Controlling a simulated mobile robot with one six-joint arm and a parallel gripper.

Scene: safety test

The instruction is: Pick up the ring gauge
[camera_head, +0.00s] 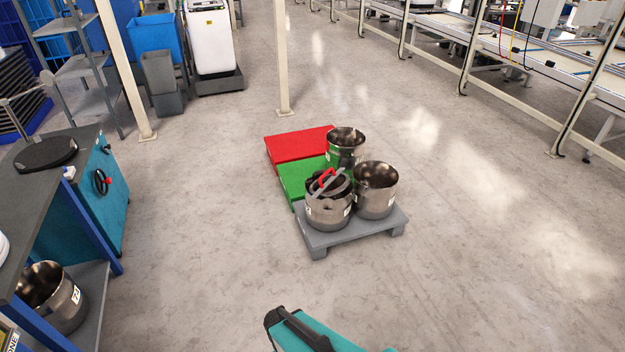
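No ring gauge can be picked out with certainty. A dark round item with a grey bar and a red handle (325,179) sits at the top of a steel pot (328,212) on the grey pallet (335,239). It could be a ring-shaped tool, but it is too small to tell. A flat black disc (46,153) lies on the workbench at the left. A teal and black part, which looks like part of my own body or arm, shows at the bottom edge. My gripper's fingers are not in view.
Two more steel pots (376,193) (345,146) stand by the first. Green (293,181) and red (300,146) platforms lie behind the pallet. A teal workbench (103,195) is at left, a post (281,60) behind. Floor right of the pallet is clear.

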